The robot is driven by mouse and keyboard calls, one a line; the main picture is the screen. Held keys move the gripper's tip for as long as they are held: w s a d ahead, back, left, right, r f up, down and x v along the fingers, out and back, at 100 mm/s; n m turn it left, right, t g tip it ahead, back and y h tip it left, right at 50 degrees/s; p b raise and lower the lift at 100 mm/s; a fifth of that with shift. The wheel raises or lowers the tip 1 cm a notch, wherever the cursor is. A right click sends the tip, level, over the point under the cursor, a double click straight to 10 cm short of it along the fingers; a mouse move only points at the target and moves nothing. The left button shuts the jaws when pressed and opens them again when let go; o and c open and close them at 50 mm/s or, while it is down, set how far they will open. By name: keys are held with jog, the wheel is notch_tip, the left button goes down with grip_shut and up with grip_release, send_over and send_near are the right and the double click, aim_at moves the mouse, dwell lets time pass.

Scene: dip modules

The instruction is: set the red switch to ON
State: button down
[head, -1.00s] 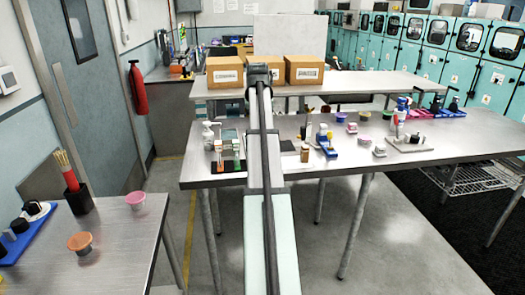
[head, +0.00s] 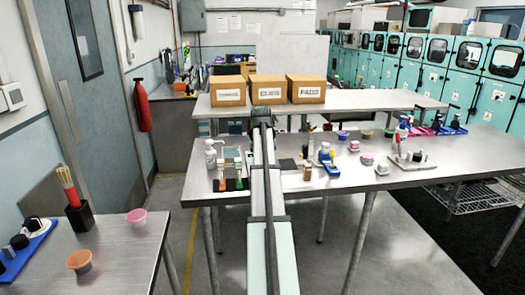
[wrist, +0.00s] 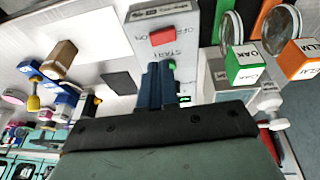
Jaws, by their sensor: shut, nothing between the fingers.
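The red switch (wrist: 163,35) sits on a light grey panel (wrist: 190,55) at the top middle of the wrist view. ON is printed left of the switch and OFF to its right, both upside down. I cannot tell which way the switch is set. START is printed nearer my gripper, and part of a green button (wrist: 184,101) shows beside the fingers. My gripper (wrist: 160,70) is shut and empty, its blue fingers pointing at the panel, short of the red switch in the picture. In the head view my arm hides the gripper and the switch.
Green-faced (wrist: 243,63) and orange-faced (wrist: 298,62) blocks stand close right of the panel. A dark flat square (wrist: 123,84) lies left of it, with small bottles beyond. The workbench (head: 420,195) has bare room along its front edge; cardboard boxes (head: 268,90) stand behind.

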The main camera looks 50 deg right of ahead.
jog(key=shift+s+x, duration=0.25)
jog(key=shift+x, duration=0.95)
jog(key=shift+s+x, duration=0.25)
jog(key=shift+x, duration=0.95)
jog(key=shift+a+f, duration=0.2)
jog(key=shift+s+f, duration=0.15)
jog(key=shift+f, duration=0.1)
jog(key=shift+d, duration=0.1)
jog(key=shift+w+a+r+t, duration=0.15)
jog(key=shift+w+a+t, duration=0.15)
jog(key=shift+w+a, duration=0.25)
jog(key=shift+r, duration=0.1)
